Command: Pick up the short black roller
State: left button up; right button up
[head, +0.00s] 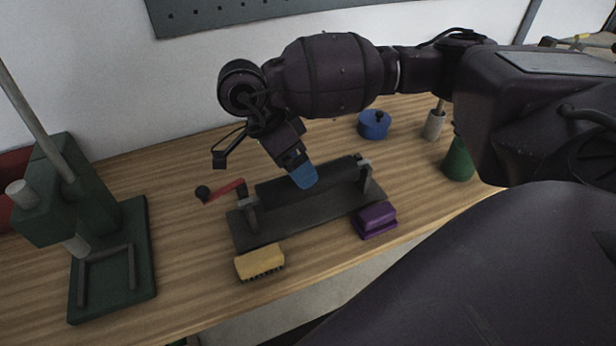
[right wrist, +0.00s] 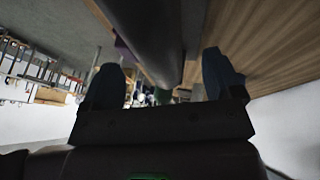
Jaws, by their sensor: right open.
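A black roller (head: 338,172) lies across a dark stand (head: 315,217) on the wooden bench, held between two end supports. A red crank with a black knob (head: 226,190) is at the stand's left end. My right gripper (head: 303,176) points down at the middle of the roller; its blue fingertips hide part of it. In the right wrist view the two fingers (right wrist: 163,82) are apart, and the dark roller (right wrist: 150,35) crosses the space beyond and between them. I cannot tell whether they touch it. My left gripper is not in view.
A yellow brush (head: 260,263) and a purple block (head: 375,220) sit along the front of the stand. A green press (head: 110,250) stands at left. A blue pot (head: 374,126), a grey cylinder (head: 434,125) and a green bottle (head: 458,162) are at back right.

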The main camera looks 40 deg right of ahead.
jog(key=x, duration=0.4)
jog(key=shift+s+f, duration=0.15)
jog(key=shift+f, duration=0.05)
jog(key=shift+a, duration=0.1)
jog(key=c, duration=1)
